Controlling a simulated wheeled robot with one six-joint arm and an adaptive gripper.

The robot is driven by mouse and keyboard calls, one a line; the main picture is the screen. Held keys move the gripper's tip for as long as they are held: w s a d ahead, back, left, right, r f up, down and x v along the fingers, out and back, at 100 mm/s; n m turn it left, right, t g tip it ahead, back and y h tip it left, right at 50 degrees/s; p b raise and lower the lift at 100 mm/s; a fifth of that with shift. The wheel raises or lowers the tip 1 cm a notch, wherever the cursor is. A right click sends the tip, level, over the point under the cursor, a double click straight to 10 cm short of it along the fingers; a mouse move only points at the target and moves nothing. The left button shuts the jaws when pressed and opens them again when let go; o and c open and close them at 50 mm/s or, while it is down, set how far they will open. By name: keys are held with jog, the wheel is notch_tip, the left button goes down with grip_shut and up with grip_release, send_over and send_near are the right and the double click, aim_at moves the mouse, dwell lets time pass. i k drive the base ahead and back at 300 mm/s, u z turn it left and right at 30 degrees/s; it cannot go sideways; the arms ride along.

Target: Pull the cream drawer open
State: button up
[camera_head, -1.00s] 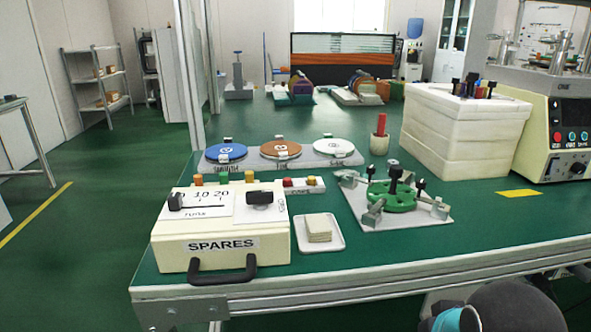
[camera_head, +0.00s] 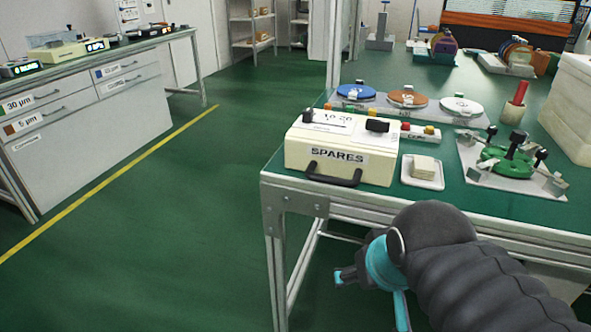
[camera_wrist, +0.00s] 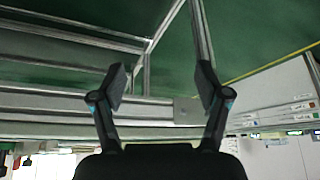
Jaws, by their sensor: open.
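The cream drawer (camera_head: 335,165), labelled SPARES, is the front of a cream box standing at the near left corner of the green-topped bench (camera_head: 476,215). It looks shut. Its black bow handle (camera_head: 333,175) sticks out low on the front, near the bench edge. In the head view my arm reaches in from the lower right, and its end is in front of the bench, below and to the right of the handle; the fingertips are hardly visible there. In the wrist view my gripper (camera_wrist: 163,90) has its fingers spread with nothing between them. The drawer cannot be made out in that view.
A white tray of beige squares (camera_head: 407,182) sits right of the box, beside a green fixture (camera_head: 505,158) on a plate. Colored discs (camera_head: 408,97) lie behind. A drawer cabinet (camera_head: 95,110) stands far left. The green floor left of the bench is clear.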

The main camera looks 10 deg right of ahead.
aim_at(329, 164)
jog(key=u, duration=0.7)
jog(key=k, duration=0.85)
jog(key=z, duration=1.4)
